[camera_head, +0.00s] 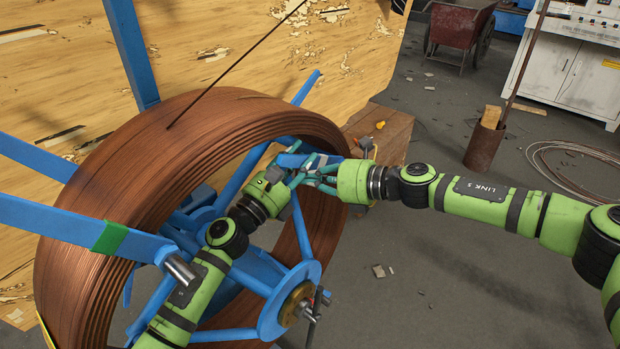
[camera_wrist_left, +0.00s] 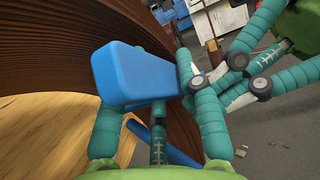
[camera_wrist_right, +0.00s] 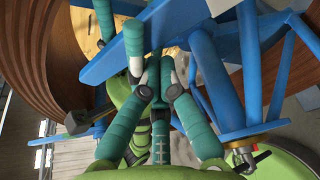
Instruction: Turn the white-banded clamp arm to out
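A blue clamp arm (camera_head: 290,160) crosses the inner right side of the copper coil (camera_head: 110,190), between my two grippers.
A green-banded blue arm (camera_head: 85,228) crosses the coil's left front. A blue hub (camera_head: 290,300) with spokes stands low in the middle. A wooden crate (camera_head: 385,135) stands behind my right gripper. A rusty pipe bin (camera_head: 484,145) is farther right. Grey floor lies open below the right arm.

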